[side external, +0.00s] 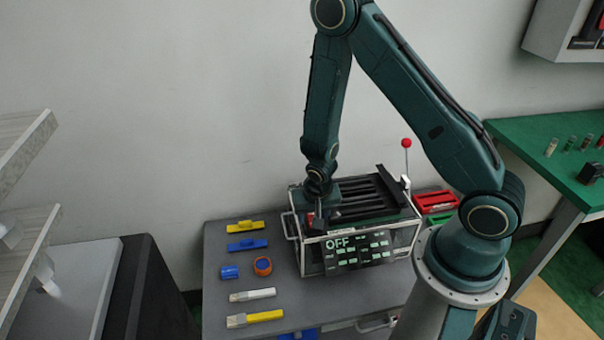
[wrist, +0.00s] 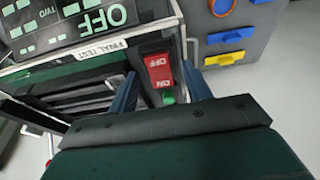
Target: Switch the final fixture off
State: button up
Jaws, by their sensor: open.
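The fixture (side external: 362,258) is a metal-framed box with dark slats on top and a front display (side external: 358,250) showing "OFF" in large letters. The display also appears in the wrist view (wrist: 90,22), beside a "FINAL TEST" label (wrist: 102,49). A red rocker switch (wrist: 159,70) marked OFF and ON is on the fixture, with a green part (wrist: 168,98) at its ON end. My gripper (side external: 318,222) is over the fixture's left end. In the wrist view my gripper (wrist: 160,78) is open, its two fingers on either side of the switch. Contact cannot be told.
A lever with a red ball (side external: 406,143) stands at the fixture's right. Yellow and blue blocks (side external: 246,235), an orange ring (side external: 262,266) and chisel-like tools (side external: 254,318) lie on the grey table (side external: 219,285) to the left.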

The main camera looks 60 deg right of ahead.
jog(key=shift+r, duration=0.1)
jog(key=v, duration=1.3)
jog(key=shift+r, duration=0.35)
jog(key=shift+r, duration=0.15)
dwell(0.4)
jog(key=s+a+r+n+t+y, duration=0.1)
jog(key=s+r+n, duration=0.3)
jog(key=s+r, duration=0.3)
jog(key=s+a+r+n+t+y, duration=0.1)
jog(key=s+r+n, duration=0.4)
jog(key=r, duration=0.9)
jog(key=s+a+t, duration=0.1)
jog(key=s, duration=0.1)
jog(key=shift+s+r, duration=0.25)
jog(key=shift+r, duration=0.1)
